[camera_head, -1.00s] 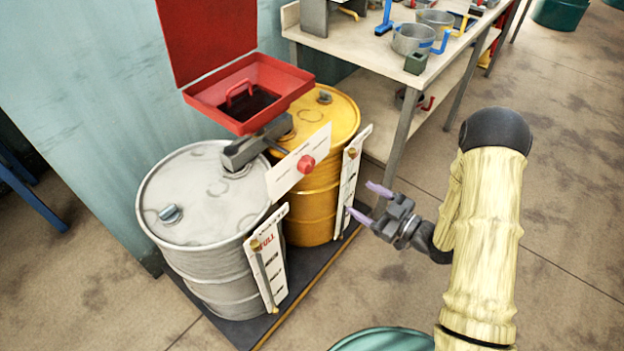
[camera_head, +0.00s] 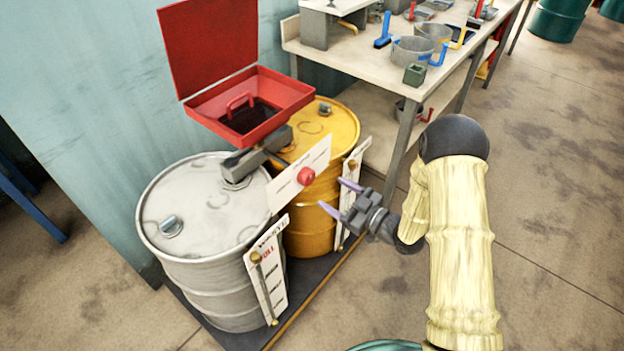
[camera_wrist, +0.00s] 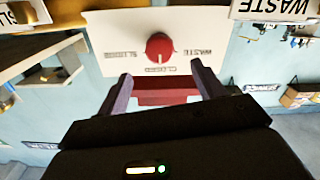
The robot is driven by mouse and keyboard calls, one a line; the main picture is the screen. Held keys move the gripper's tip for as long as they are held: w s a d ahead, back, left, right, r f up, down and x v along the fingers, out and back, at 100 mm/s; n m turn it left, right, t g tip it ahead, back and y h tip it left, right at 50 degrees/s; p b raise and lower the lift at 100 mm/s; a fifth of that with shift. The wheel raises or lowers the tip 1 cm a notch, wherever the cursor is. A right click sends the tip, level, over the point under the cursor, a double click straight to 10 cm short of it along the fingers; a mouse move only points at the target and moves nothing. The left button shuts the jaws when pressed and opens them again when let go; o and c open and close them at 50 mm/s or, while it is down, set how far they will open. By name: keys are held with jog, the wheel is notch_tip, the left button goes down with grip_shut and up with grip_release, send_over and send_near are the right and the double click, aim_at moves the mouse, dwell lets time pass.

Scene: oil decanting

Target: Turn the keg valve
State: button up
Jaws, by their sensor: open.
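The keg valve is a round red knob (camera_head: 306,176) on a white label plate (camera_head: 284,190), in front of the grey and yellow drums. In the wrist view the knob (camera_wrist: 160,47) shows upside down on its plate (camera_wrist: 110,45), with the words WASTE, CLOSED and a third label around it. A pale mark on the knob points toward CLOSED. My gripper (camera_head: 339,196) is open and empty, right of the knob and a little lower in the head view. In the wrist view my gripper's fingers (camera_wrist: 158,84) are spread below the knob, apart from it.
A grey drum (camera_head: 190,205) and a yellow drum (camera_head: 325,130) stand on a dark pallet (camera_head: 300,290). An open red funnel box (camera_head: 250,110) sits above them. White gauge boards (camera_head: 268,275) hang on the drums. A workbench (camera_head: 370,45) with pots stands behind.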

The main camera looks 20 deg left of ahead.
aim_at(311, 179)
jog(key=x, duration=0.8)
jog(key=shift+w+a, duration=0.15)
jog(key=shift+a, duration=0.15)
jog(key=c, duration=1)
